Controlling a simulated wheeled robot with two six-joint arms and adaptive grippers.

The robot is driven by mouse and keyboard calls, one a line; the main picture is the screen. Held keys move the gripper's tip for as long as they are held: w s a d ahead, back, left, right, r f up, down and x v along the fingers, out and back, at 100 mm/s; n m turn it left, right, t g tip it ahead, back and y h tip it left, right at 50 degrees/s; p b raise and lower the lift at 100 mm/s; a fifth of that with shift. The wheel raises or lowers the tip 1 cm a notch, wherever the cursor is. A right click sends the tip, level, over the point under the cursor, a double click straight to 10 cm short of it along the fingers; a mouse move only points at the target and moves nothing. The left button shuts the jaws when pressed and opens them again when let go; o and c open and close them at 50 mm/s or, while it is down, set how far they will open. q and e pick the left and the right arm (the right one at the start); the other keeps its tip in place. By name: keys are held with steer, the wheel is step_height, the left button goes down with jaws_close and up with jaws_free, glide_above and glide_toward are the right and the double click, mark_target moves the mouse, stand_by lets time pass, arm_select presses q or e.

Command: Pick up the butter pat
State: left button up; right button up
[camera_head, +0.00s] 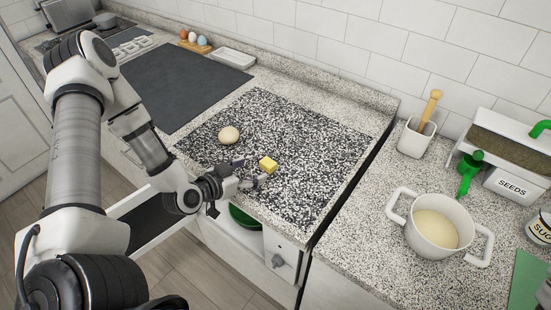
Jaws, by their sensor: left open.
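The butter pat (268,164) is a small yellow block on the black-and-white speckled board (310,150) in the head view. My left gripper (262,180) is open, its fingertips close to the near side of the butter pat. I cannot tell whether a fingertip touches it. My left arm comes in from the left and fills much of that side. My right gripper is not in view.
A round pale ball (229,134) lies on the board, left of the butter. A white pot (437,222) with two handles stands on the right counter, near a white holder (415,138) and a seeds box (512,185). An open drawer (150,225) is below left.

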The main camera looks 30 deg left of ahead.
mark_target(264, 166)
arm_select(q)
steer(key=shift+w+d+f, duration=0.2)
steer(key=shift+w+d, duration=0.05)
steer(key=shift+w, duration=0.15)
steer(key=x, duration=0.5)
steer(key=shift+w+f, duration=0.15)
steer(key=shift+s+a, duration=0.1)
steer(key=shift+s, duration=0.15)
steer(key=c, duration=0.9)
